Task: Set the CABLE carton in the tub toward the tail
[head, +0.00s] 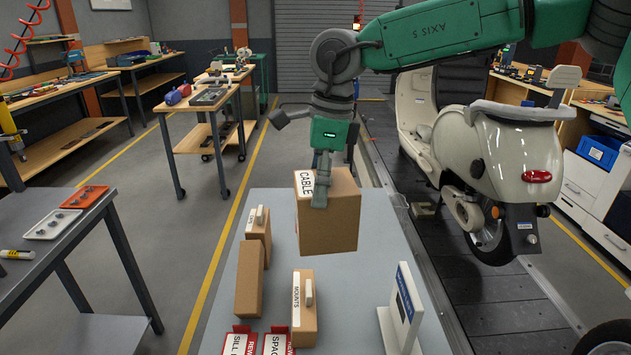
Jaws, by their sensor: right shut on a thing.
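The CABLE carton (338,228) is a brown box with a white label reading CABLE on its upper left edge. My right gripper (322,190) comes down from above and is shut on it. One grey finger lies against the near side; the other finger is hidden. The carton is upright over the far part of the grey table (370,290); I cannot tell whether its base touches the top. A blue tub (600,150) sits on a white cabinet at the right; I cannot tell whether it is the tub toward the tail. My left gripper is not in view.
Brown cartons stand on the table's left side, including the MOUNTS carton (304,305). Red-edged label cards (277,343) lie at the near edge and a white sign (402,310) stands at right. A cream scooter (490,160) stands on the slat conveyor (500,300).

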